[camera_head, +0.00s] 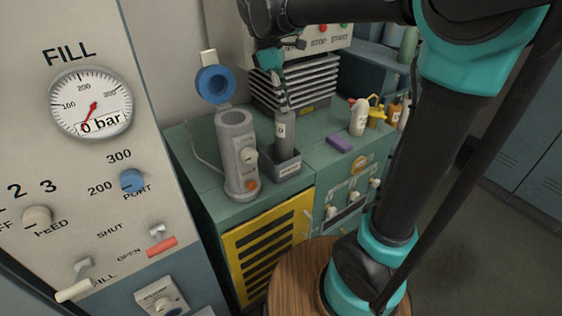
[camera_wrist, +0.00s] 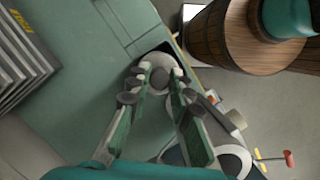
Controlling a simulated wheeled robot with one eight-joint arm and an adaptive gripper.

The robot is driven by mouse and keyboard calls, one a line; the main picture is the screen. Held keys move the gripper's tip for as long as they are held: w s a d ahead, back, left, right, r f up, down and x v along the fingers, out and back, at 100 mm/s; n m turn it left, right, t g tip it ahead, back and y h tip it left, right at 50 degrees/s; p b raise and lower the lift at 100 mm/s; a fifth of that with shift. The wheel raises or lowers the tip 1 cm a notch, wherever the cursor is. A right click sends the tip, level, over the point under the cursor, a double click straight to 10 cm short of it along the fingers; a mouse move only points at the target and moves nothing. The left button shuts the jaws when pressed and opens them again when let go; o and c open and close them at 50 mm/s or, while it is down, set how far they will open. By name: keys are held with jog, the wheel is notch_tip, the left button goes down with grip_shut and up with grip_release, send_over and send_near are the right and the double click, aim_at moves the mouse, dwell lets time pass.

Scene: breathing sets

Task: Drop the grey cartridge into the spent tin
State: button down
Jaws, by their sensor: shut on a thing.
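The grey cartridge (camera_head: 284,132) is upright, its lower end inside or just behind the rim of the small dark tin (camera_head: 286,172) in the head view. I cannot tell if it touches the tin's floor. My gripper (camera_head: 281,102) is above the tin and shut on the cartridge's top. In the wrist view, my gripper's fingers (camera_wrist: 160,80) close on the round grey end of the cartridge (camera_wrist: 152,61). A dark corner of the tin (camera_wrist: 172,47) shows beside it.
A grey cylinder housing (camera_head: 236,155) with an open blue cap (camera_head: 215,84) stands left of the tin. A finned grey block (camera_head: 300,82) is behind. A purple block (camera_head: 339,144) and several bottles (camera_head: 359,117) are to the right. The green bench top is clear between them.

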jog(key=shift+f, duration=2.15)
jog(key=c, duration=1.3)
grip_release()
jog(key=v, duration=1.2)
